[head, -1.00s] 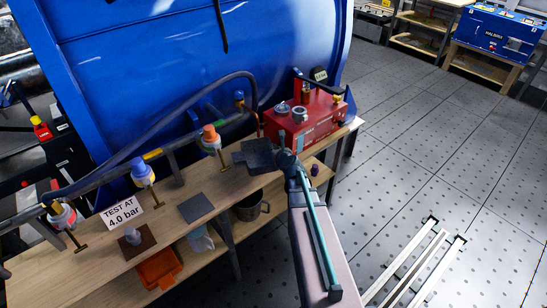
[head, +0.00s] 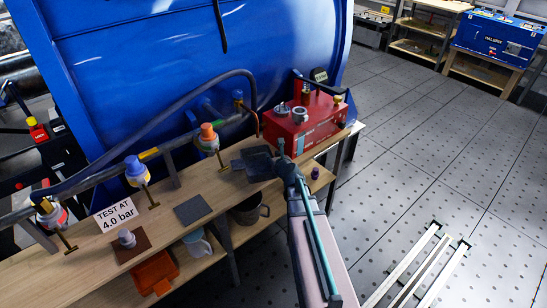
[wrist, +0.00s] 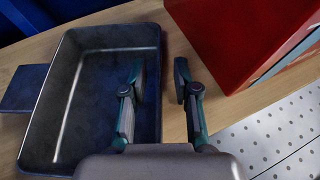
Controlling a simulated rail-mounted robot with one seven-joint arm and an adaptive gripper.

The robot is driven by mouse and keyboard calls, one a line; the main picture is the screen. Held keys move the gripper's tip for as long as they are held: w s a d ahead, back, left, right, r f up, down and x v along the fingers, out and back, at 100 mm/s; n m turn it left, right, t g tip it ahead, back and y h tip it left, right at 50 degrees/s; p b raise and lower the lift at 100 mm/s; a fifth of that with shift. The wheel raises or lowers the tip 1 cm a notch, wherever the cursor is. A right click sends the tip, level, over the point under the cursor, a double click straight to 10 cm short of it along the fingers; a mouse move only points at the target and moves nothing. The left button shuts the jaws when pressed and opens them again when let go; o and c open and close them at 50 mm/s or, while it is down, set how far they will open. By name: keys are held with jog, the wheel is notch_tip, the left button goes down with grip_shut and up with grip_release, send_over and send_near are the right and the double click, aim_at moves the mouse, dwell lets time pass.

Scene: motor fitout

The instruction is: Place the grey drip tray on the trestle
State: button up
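The grey drip tray (head: 259,168) is a dark, shallow rectangular pan. It appears to sit on the long wooden bench (head: 215,187), which may be the trestle, left of the red machine. In the wrist view the tray (wrist: 85,164) fills the left side, upright and empty. A dark flat square (wrist: 24,88) shows at its left edge, partly hidden by it. My gripper (wrist: 160,82) is at the tray's right wall, one finger over the inside and the other outside. The fingers are apart, with a gap on both sides of the wall. In the head view my gripper (head: 281,158) is beside the tray.
The red machine (head: 303,122) stands close right of the tray. A pipe with several valves (head: 209,138) runs behind the bench, below the blue tank (head: 190,60). A grey square plate (head: 192,209) and a sign (head: 116,215) are further left.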

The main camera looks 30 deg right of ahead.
jog(key=shift+r, duration=0.2)
jog(key=p+v, duration=0.7)
jog(key=v, duration=0.5)
